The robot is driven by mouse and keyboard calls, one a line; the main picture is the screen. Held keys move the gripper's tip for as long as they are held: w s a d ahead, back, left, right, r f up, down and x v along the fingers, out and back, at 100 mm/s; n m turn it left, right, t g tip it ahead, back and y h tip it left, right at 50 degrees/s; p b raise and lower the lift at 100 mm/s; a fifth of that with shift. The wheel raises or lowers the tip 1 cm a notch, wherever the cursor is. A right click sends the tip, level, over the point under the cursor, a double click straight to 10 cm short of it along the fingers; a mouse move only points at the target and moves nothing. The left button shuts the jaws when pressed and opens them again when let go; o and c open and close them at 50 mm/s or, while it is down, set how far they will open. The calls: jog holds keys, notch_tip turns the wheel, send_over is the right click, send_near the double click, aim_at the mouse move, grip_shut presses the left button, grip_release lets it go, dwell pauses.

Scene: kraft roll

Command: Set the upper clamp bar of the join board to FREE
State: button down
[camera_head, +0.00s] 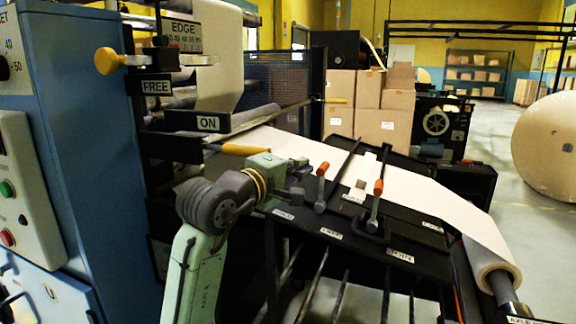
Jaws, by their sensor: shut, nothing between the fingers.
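The join board (440,213) is a dark sloping board with a white paper web across it. Two dark clamp bars cross the web. The upper clamp bar (347,160), on the left, has a lever with an orange-red grip (322,169) standing up at its near end. The lower clamp bar (384,164) has a similar lever with an orange grip (379,187). My gripper (300,180) is shut and empty, just left of the upper bar's lever. I cannot tell whether it touches the lever. Small labels on the near edge are mostly unreadable; one reads JOIN (400,256).
A blue cabinet (75,130) with buttons stands at left. A paper roll (493,262) is at lower right. Boxes (380,105) stand behind.

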jog(key=shift+w+d, duration=0.2)
jog(key=shift+w, duration=0.1)
jog(key=shift+s+d+r+m, duration=0.1)
jog(key=shift+d+m, duration=0.25)
jog(key=shift+m, duration=0.05)
jog(key=shift+s+d+r+p, duration=0.1)
jog(key=shift+d+p, duration=0.1)
jog(key=shift+p, duration=0.1)
jog(key=shift+s+d+f+m+g+y+b, duration=0.15)
jog(key=shift+s+d+f+m+y, duration=0.5)
jog(key=shift+d+m, duration=1.15)
jog(key=shift+s+d+f+m+g+y+b, duration=0.1)
jog(key=shift+s+d+f+m+y, duration=0.55)
jog(key=shift+d+m, duration=1.2)
jog(key=shift+s+d+f+m+g+y+b, duration=0.15)
jog(key=shift+s+d+f+m+y, duration=0.5)
jog(key=shift+d+m, duration=1.15)
jog(key=shift+w+a+m, duration=0.2)
jog(key=shift+w+m, duration=0.05)
jog(key=shift+r, duration=0.1)
